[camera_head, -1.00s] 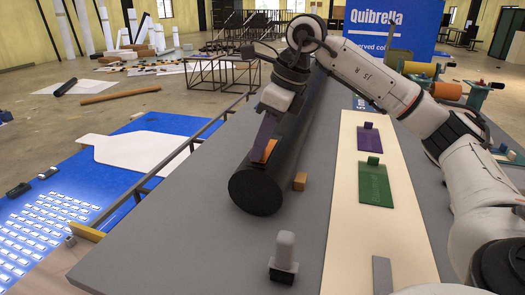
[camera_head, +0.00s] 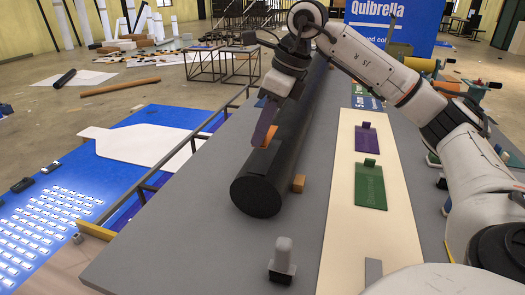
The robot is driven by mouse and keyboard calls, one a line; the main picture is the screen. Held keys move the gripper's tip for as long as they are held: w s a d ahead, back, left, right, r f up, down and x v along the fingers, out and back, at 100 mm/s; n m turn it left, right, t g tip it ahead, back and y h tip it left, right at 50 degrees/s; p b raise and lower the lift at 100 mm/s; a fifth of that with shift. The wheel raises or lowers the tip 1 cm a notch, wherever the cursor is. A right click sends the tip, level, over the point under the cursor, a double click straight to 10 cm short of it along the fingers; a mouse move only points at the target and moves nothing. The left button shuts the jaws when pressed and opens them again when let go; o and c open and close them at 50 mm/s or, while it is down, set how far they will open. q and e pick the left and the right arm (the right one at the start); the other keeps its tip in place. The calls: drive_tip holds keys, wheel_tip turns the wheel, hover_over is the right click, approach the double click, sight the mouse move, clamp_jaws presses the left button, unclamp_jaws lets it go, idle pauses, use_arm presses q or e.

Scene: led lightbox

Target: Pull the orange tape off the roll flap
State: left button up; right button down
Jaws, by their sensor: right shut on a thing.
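The black roll (camera_head: 257,196) lies lengthwise on the grey table (camera_head: 190,205), its round end facing me. My right gripper (camera_head: 264,130) reaches down onto the upper left side of the roll, its purple finger pointing toward me. It is shut on the orange tape (camera_head: 270,136), a small patch of which shows beside the finger on top of the roll. The gripper hides most of the tape, so I cannot tell how much still touches the roll. My left gripper is not in view.
An orange-brown block (camera_head: 298,183) sits against the roll's right side. A grey-white upright piece (camera_head: 283,260) stands in front. Purple (camera_head: 366,138) and green (camera_head: 370,187) tags lie on the cream strip (camera_head: 345,225). A dark rail (camera_head: 175,165) runs along the table's left side.

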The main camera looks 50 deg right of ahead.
drive_tip(key=shift+w+d+r+p, duration=0.15)
drive_tip(key=shift+d+r+p, duration=0.05)
drive_tip(key=shift+r, duration=0.6)
drive_tip(key=shift+w+d+r+p, duration=0.1)
drive_tip(key=shift+d+r+p, duration=0.1)
drive_tip(key=shift+r, duration=0.55)
wheel_tip(320, 180, up, 6)
